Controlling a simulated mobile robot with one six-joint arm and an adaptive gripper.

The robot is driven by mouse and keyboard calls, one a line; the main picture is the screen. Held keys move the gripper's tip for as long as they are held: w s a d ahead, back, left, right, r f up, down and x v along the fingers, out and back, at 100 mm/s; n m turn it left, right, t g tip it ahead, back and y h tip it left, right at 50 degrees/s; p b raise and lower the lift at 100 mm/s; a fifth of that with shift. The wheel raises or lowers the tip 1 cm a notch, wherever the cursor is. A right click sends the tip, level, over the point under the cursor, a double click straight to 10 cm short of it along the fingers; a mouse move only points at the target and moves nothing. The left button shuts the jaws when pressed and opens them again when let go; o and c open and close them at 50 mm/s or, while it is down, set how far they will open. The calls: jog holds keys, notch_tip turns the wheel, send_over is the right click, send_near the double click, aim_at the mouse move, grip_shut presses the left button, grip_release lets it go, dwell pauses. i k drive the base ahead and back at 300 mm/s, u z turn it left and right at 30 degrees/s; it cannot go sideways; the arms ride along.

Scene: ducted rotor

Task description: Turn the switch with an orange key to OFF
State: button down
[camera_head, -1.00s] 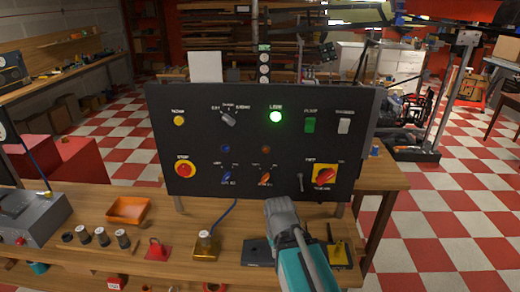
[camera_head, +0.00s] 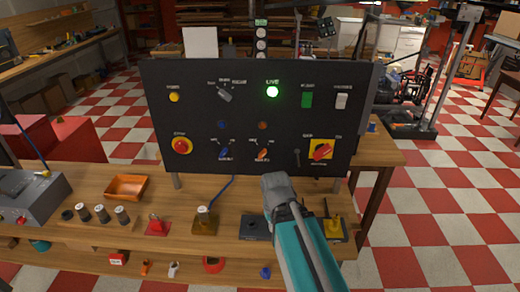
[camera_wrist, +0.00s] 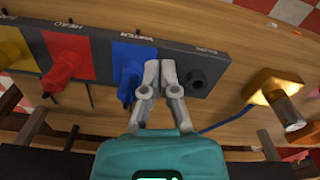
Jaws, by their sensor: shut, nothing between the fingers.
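The switch with the orange key (camera_head: 262,155) is on the lower middle of the dark upright panel (camera_head: 200,108), right of a similar switch with a blue key (camera_head: 224,155). The orange key sits at a slant; its labels are too small to read. My arm comes up from the bottom right in the head view, its grey end in front of and below the panel; the fingertips are hidden there. In the wrist view my gripper (camera_wrist: 160,70) is shut and empty, over the bench by the blue section of a socket block (camera_wrist: 215,62), away from the orange key.
The panel also carries a red stop button (camera_head: 181,146), a lit green lamp (camera_head: 272,92) and a red knob on a yellow plate (camera_head: 321,151). On the bench (camera_head: 90,242) stand an orange tray (camera_head: 127,187), a brass-coloured block (camera_head: 204,222) and a red padlock-like piece (camera_head: 157,226).

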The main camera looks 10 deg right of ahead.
aim_at(262, 152)
jog(key=u, duration=0.7)
jog(key=k, duration=0.55)
jog(key=z, duration=0.55)
